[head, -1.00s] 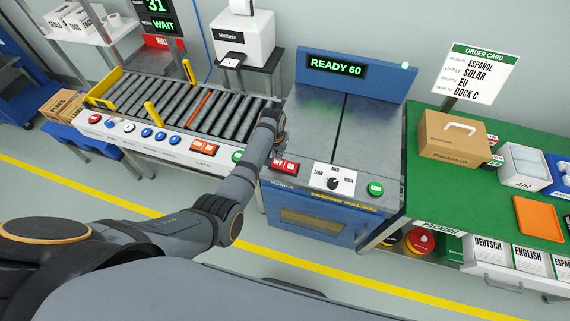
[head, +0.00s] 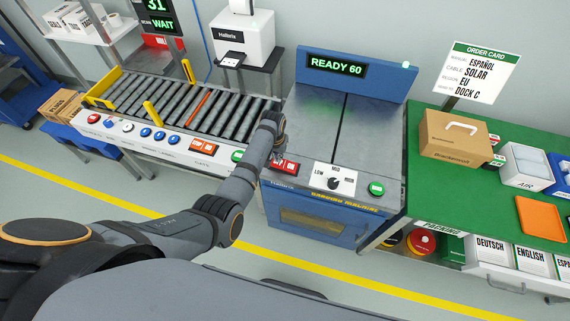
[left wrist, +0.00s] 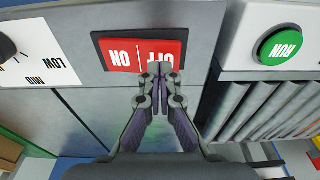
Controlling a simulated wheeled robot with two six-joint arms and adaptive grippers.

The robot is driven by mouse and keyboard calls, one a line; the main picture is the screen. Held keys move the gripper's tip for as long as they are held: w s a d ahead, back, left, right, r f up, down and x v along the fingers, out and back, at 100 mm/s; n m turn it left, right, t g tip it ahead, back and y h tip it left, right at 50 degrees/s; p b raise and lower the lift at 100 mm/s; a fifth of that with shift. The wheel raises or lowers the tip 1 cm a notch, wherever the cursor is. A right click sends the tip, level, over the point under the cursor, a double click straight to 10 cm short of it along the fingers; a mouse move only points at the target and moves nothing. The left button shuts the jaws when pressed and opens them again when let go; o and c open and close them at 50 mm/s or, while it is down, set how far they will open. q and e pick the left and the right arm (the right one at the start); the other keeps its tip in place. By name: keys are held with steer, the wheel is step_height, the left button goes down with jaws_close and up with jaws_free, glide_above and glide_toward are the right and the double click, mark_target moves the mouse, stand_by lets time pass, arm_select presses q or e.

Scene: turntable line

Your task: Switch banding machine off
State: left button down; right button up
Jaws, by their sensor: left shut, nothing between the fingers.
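The banding machine (head: 370,135) is the blue unit in the middle of the head view. Its screen (head: 336,66) reads "READY 60" in green. A red OFF/ON rocker switch (head: 289,167) sits at the left of its front panel. It also shows upside down in the left wrist view (left wrist: 125,53). My left gripper (head: 277,158) is shut and empty. In the left wrist view its fingertips (left wrist: 161,70) are at the OFF half and hide part of that word; I cannot tell whether they touch it. My right gripper is not in view.
A LOW/MID dial (head: 333,183) and a green button (head: 375,189) lie right of the switch. A roller conveyor (head: 190,112) with its own red switch (head: 202,145) and green RUN button (left wrist: 283,45) stands left. A green packing table (head: 470,188) is right.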

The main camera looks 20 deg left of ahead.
arm_select(q)
steer(key=shift+f+b, duration=0.55)
steer(key=shift+f, duration=0.3)
stand_by(0.3)
step_height(320, 180, up, 7)
steer(key=p, duration=0.8)
steer(key=shift+r, duration=0.15)
